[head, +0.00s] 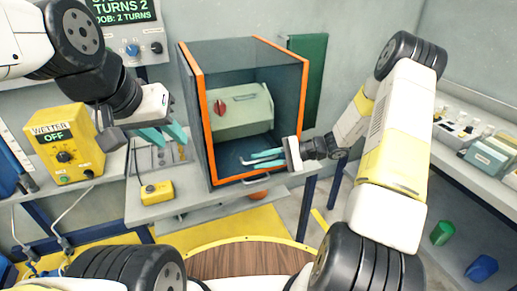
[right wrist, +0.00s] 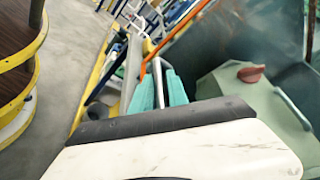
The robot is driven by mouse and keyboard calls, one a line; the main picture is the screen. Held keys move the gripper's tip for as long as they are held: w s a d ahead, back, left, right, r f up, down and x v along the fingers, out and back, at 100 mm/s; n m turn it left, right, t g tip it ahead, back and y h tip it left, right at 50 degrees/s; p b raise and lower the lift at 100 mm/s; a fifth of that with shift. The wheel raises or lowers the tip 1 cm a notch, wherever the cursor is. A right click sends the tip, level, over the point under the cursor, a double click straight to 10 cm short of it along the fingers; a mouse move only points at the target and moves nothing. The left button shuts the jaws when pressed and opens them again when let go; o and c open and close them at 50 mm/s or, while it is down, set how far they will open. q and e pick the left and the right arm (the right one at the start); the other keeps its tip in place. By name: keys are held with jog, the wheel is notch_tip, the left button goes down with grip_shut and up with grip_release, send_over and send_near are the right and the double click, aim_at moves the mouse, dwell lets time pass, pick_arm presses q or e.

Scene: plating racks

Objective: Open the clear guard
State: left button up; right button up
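The clear guard (head: 229,77) is a see-through box with an orange-edged front, standing on a grey bench; its front looks shut. A pale bar handle (head: 257,181) sits at its lower front edge. Inside is a green machine with a red knob (head: 220,109); the knob also shows in the right wrist view (right wrist: 251,73). My right gripper (head: 248,158) is open in front of the guard's lower part, just above the handle in the head view. In the right wrist view a pale bar shows between its teal fingers; contact is unclear. My left gripper (head: 167,135) is open, left of the guard.
A yellow box reading OFF (head: 64,145) stands at left, and a small yellow button box (head: 157,192) lies on the bench left of the guard. A round wooden top (head: 245,258) is in front. A side counter with several items runs along the right.

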grip_shut()
dwell(1.3)
